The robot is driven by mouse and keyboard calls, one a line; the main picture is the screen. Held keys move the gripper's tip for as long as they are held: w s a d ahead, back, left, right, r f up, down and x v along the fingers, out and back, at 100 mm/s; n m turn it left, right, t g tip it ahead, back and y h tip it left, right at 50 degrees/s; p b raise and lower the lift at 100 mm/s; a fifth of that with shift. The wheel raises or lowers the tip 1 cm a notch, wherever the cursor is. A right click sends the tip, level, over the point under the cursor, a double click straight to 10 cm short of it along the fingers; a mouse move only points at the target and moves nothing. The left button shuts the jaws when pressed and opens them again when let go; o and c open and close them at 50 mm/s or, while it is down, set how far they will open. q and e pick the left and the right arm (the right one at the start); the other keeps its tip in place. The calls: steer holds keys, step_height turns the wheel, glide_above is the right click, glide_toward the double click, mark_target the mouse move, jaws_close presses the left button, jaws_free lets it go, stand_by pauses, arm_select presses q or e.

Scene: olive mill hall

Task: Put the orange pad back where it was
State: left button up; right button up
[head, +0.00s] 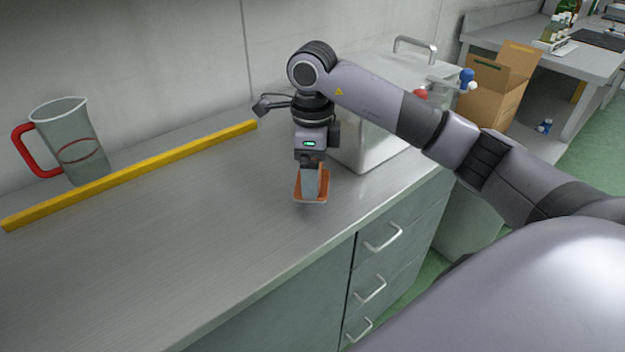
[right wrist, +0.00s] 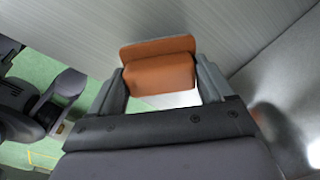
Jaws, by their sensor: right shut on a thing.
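The orange pad (right wrist: 160,72) is between the two fingers of my right gripper (head: 311,190), which is shut on it. In the head view the orange pad (head: 299,190) shows at the fingertips, partly hidden by the gripper. The gripper points down over the metal worktop, close to its front edge and left of the white box. I cannot tell for certain whether the pad touches the worktop. My left gripper is not in view.
A yellow bar (head: 135,173) lies along the back of the worktop (head: 190,235). A clear jug (head: 75,150) with a red handle stands at left. A white box (head: 365,148) stands behind and right of the gripper. The worktop's middle and front left are clear.

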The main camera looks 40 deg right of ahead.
steer(key=shift+f, duration=1.3)
steer(key=shift+f, duration=0.2)
steer(key=o, duration=0.8)
step_height(320, 180, up, 12)
steer(key=shift+r+p, duration=0.2)
steer(key=shift+p, duration=0.35)
